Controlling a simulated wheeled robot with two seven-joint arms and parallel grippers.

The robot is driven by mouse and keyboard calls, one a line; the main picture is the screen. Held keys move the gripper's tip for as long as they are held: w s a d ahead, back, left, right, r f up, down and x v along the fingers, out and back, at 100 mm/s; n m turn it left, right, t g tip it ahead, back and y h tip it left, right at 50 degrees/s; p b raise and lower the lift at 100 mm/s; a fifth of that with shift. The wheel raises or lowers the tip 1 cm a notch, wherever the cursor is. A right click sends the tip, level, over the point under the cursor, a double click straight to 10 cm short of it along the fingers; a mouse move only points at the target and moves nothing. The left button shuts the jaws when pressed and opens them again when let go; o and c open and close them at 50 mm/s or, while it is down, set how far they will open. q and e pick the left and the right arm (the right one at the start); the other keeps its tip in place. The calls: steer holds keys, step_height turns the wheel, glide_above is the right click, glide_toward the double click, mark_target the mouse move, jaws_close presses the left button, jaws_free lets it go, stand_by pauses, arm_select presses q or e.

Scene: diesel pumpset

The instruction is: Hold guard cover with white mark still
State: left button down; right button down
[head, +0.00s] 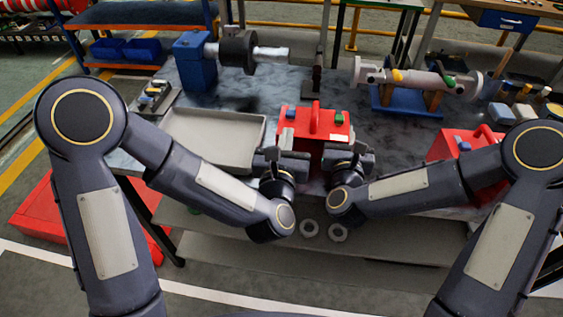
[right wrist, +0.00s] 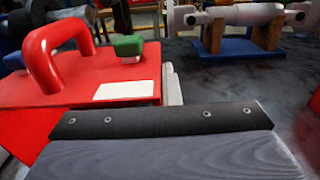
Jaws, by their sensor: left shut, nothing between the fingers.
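The red guard cover (head: 316,122) stands on the bench between my two grippers, with a red arched handle on top. Its white mark (right wrist: 125,90) shows clearly in the right wrist view, beside a green block (right wrist: 128,46). My left gripper (head: 283,142) is shut at the cover's front left, with nothing between its fingers. My right gripper (head: 346,150) is at the cover's front right. In the right wrist view a dark gripper part fills the lower foreground, close in front of the cover. Whether it touches the cover, and its jaw gap, cannot be told.
An empty grey tray (head: 213,137) lies left of the cover. A shaft on a blue stand (head: 408,100) is behind right, and a blue block with a shaft (head: 196,62) is behind left. Another red box (head: 452,143) stands at the right. Two rings (head: 338,233) lie on the lower shelf.

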arm_select(q)
steer(key=s, duration=0.9)
steer(key=shift+s+a, duration=0.15)
steer(key=shift+a, duration=0.25)
arm_select(e)
steer(key=c, duration=1.6)
jaws_free()
steer(key=shift+o, duration=0.2)
